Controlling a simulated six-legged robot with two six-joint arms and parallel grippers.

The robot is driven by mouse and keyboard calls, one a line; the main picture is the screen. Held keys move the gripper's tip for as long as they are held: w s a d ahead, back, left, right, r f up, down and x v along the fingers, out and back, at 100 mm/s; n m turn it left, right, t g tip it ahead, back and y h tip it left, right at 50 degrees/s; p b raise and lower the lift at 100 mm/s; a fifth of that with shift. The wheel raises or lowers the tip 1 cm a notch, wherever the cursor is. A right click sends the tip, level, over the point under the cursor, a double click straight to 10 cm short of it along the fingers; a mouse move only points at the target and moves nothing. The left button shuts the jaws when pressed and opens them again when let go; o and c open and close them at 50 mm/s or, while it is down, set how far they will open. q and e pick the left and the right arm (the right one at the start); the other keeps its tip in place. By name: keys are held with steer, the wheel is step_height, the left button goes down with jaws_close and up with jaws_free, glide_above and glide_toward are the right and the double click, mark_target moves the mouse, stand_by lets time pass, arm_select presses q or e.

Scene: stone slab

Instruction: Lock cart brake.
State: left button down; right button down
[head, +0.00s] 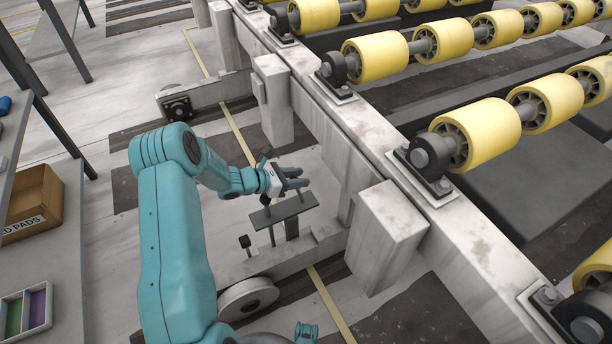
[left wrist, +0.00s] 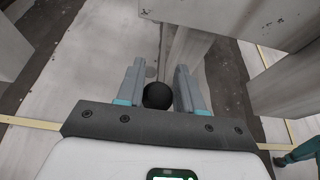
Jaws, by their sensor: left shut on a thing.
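My left gripper (head: 292,180) reaches in from the left beside the roller cart's pale frame (head: 345,118). In the left wrist view its two grey fingers (left wrist: 160,82) stand on either side of a round black knob (left wrist: 157,96) and are shut on it. In the head view the gripper hides most of that knob. A flat dark plate (head: 284,209) on posts lies just below the gripper. A cart wheel (head: 248,298) sits under the lower beam. My right gripper is in neither view.
Yellow rollers (head: 480,134) run along the cart's top. A frame post (head: 388,232) stands close to the right of the gripper. A short black-topped peg (head: 245,241) stands left of the plate. A shelf with a cardboard box (head: 34,205) is at far left.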

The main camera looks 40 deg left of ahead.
arm_select(q)
steer(key=shift+s+a, duration=0.45)
steer(key=shift+s, duration=0.25)
steer(key=c, duration=0.8)
jaws_free()
steer(key=shift+r, duration=0.1)
steer(key=p+v, duration=0.4)
steer(key=v, duration=1.2)
steer(key=shift+s+p, duration=0.2)
steer(key=shift+p, duration=0.1)
steer(key=shift+d, duration=0.1)
